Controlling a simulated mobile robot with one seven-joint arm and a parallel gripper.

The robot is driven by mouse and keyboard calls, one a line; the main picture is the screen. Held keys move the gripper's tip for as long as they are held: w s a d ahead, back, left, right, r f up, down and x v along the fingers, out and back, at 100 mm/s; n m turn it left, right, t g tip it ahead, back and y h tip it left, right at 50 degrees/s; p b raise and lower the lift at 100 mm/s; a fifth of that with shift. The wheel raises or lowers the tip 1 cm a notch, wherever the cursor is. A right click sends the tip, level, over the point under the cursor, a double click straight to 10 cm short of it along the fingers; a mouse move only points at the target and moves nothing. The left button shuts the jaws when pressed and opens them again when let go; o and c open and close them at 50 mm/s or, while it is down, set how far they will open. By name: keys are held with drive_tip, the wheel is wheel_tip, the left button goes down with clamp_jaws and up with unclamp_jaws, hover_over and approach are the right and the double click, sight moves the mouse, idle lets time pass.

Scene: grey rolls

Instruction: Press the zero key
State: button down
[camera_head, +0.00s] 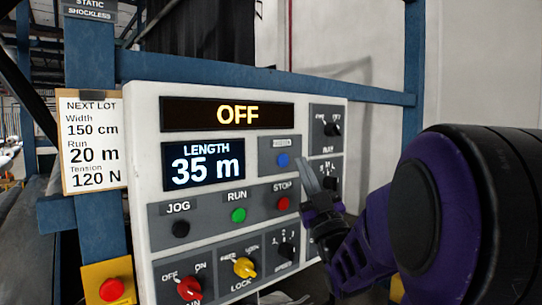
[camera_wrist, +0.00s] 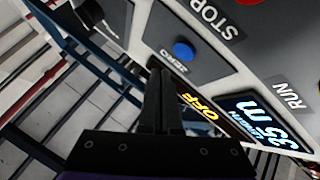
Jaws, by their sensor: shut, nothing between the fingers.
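The zero key is a round blue button (camera_head: 282,160) on a grey plate at the upper right of the white control panel (camera_head: 145,100). In the wrist view the blue button (camera_wrist: 184,49) shows with the label ZERO beside it. My gripper (camera_head: 304,163) is shut and empty, its fingertips just right of the button in the head view. In the wrist view the fingertips (camera_wrist: 160,74) point toward the panel, just below the button and near its label. They appear apart from the button; the gap to the panel is hard to judge.
The display (camera_head: 203,167) reads LENGTH 35 m, and the upper display (camera_head: 227,115) reads OFF. Near my gripper are the red STOP button (camera_head: 283,203), green RUN button (camera_head: 238,215) and dark knobs (camera_head: 332,129). A blue frame (camera_head: 250,75) surrounds the panel.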

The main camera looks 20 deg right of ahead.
sight(286, 155)
drive_tip(key=shift+w+a+b, duration=0.15)
drive_tip(key=shift+w+a, duration=0.1)
drive_tip(key=shift+w, duration=0.25)
drive_tip(key=shift+w+a+b, duration=0.15)
drive_tip(key=shift+w+a, duration=0.05)
drive_tip(key=shift+w, duration=0.3)
drive_tip(key=shift+w+f+b, duration=0.15)
drive_tip(key=shift+w+b, duration=0.05)
drive_tip(key=shift+b, duration=0.25)
idle(1.0)
drive_tip(key=shift+w+a, duration=0.1)
drive_tip(key=shift+w, duration=0.1)
drive_tip(key=shift+w+a+b, duration=0.2)
drive_tip(key=shift+w+b, duration=0.2)
drive_tip(key=shift+b, duration=0.2)
idle(0.5)
drive_tip(key=shift+s, duration=0.1)
drive_tip(key=shift+s+d+b, duration=0.3)
drive_tip(key=shift+s+b, duration=0.3)
drive_tip(key=shift+s, duration=0.1)
